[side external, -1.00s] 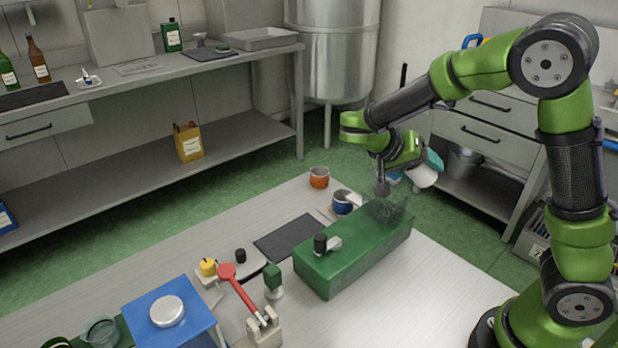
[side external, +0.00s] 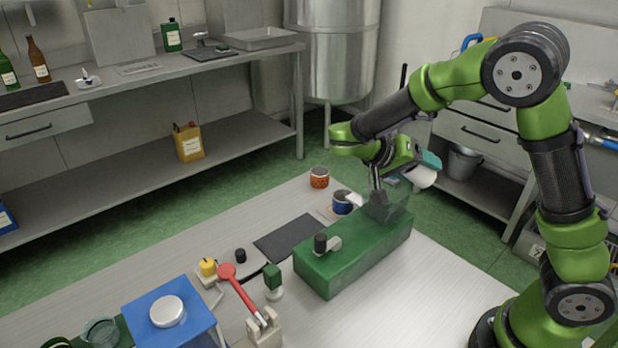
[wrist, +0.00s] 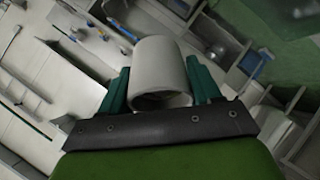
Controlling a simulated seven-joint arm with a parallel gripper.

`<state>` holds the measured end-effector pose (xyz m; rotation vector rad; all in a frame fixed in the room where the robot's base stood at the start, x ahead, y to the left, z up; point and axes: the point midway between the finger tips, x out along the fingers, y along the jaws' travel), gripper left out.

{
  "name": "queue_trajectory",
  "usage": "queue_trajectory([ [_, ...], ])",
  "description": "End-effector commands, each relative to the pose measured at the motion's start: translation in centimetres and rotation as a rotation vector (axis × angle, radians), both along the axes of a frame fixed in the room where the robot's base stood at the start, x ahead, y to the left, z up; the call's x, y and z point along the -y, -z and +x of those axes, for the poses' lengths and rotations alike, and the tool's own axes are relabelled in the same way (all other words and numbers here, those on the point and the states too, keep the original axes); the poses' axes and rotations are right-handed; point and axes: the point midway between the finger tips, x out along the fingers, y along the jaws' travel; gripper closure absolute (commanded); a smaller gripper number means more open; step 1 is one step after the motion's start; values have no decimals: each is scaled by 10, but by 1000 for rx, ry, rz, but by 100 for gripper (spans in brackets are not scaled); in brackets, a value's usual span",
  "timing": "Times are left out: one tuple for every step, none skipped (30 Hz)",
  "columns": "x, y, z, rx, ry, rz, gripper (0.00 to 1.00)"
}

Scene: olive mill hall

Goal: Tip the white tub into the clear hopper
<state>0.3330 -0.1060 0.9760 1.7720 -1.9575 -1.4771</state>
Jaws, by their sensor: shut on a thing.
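The white tub (side external: 422,177) is between the teal fingers of my gripper (side external: 430,163), which is shut on it. In the side view the tub lies tilted, above and to the right of the clear hopper (side external: 398,212). The hopper looks smoky and see-through and stands on the far end of a green machine block (side external: 345,262). In the wrist view the tub (wrist: 160,65) sits between both fingers. A dark hollow shows at its near end. Its contents cannot be seen. The hopper cannot be made out in the wrist view.
A blue cup (side external: 342,203) and an orange cup (side external: 319,177) stand behind the green block. A black-knobbed part (side external: 322,244) sits on the block's near end. A red lever (side external: 240,288) and a blue stand (side external: 170,312) are nearer left. A dark mat (side external: 288,238) lies flat.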

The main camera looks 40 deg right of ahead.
Motion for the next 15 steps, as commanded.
queue_trajectory([
  [0, 0, 0, -4, -1, -6, 71],
  [0, -1, 0, -7, -2, -9, 71],
  [0, -1, 0, -11, -1, -13, 71],
  [0, -1, 0, -14, -2, -16, 71],
  [0, -1, 0, -16, -1, -17, 71],
  [0, -1, 0, -18, -1, -20, 71],
  [0, -1, 0, -21, -1, -22, 71],
  [0, -1, 0, -23, -1, -24, 71],
  [0, -2, 0, -26, -1, -26, 71],
  [0, -2, 0, -29, -1, -28, 71],
  [0, -2, 0, -31, -1, -30, 71],
  [0, -2, 0, -33, -1, -33, 71],
  [0, -2, 0, -34, -2, -35, 71],
  [-1, -2, 0, -36, -2, -37, 71],
  [0, -2, 1, -39, -2, -40, 71],
])
